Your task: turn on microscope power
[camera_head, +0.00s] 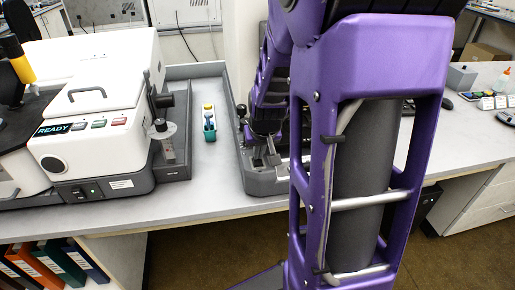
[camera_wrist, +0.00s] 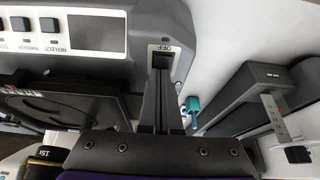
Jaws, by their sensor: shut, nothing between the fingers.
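The grey microscope base (camera_head: 272,186) stands on the bench at the middle of the head view, mostly hidden behind my arm. In the head view my gripper (camera_head: 264,158) points down over the base.
Buttons marked THROUGH and REFLECT (camera_wrist: 62,25) are on the same panel. A white instrument (camera_head: 95,110) showing READY stands at the left. A small teal-and-yellow item (camera_head: 209,122) lies between it and the microscope. Bench is clear along the front edge.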

